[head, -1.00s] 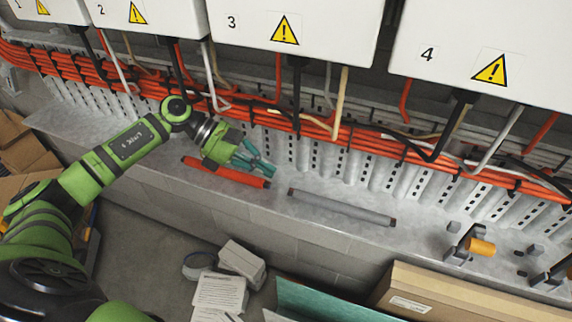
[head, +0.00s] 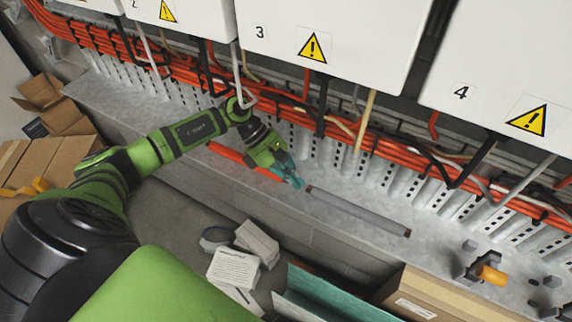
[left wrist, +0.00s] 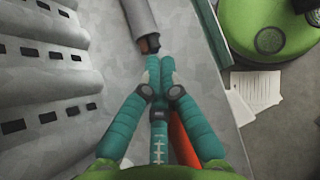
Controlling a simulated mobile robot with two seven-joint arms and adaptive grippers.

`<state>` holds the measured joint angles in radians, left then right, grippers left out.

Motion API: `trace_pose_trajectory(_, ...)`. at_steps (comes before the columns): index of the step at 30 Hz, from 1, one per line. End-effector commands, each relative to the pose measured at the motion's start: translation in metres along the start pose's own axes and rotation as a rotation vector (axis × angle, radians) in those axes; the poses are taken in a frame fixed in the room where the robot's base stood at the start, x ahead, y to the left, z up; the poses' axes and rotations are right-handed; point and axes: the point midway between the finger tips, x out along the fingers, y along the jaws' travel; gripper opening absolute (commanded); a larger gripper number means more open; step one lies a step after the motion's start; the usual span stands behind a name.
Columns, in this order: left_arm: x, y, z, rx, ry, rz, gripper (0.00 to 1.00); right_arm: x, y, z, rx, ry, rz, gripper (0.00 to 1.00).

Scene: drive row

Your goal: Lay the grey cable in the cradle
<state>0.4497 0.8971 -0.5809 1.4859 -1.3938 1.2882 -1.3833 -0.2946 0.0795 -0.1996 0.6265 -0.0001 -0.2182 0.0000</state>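The grey cable (head: 358,211) is a straight, stiff-looking length with dark ends, lying on the metal ledge. Its near end also shows in the left wrist view (left wrist: 139,18), just beyond my fingertips. My left gripper (head: 297,182) is low over the ledge, beside the cable's left end. In the left wrist view its teal fingers (left wrist: 160,66) meet at the tips with nothing visible between them. Dark brackets with an orange cylinder (head: 491,275) stand right of the cable; they look like the cradle, partly cut off by the frame. My right gripper is not in view.
A red-orange cable (head: 231,155) lies on the ledge (head: 110,98) behind my left gripper. Numbered white boxes (head: 330,35) and bundled orange cables (head: 400,147) line the wall. Cartons (head: 420,290) and papers (head: 233,267) lie below the ledge.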

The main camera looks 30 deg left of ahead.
Motion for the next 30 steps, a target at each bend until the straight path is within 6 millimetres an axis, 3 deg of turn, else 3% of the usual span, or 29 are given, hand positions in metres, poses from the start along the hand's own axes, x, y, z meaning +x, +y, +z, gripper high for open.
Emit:
trace_pose_trajectory(5,0.003,0.000,-0.001,0.000,0.001,0.000,0.00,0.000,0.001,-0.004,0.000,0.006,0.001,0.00)
trace_pose_trajectory(14,0.011,0.000,0.005,0.004,0.000,-0.002,0.00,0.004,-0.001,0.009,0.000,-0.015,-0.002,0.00)
trace_pose_trajectory(30,0.123,0.000,0.114,0.010,-0.005,-0.002,0.00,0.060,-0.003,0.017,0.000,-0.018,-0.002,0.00)
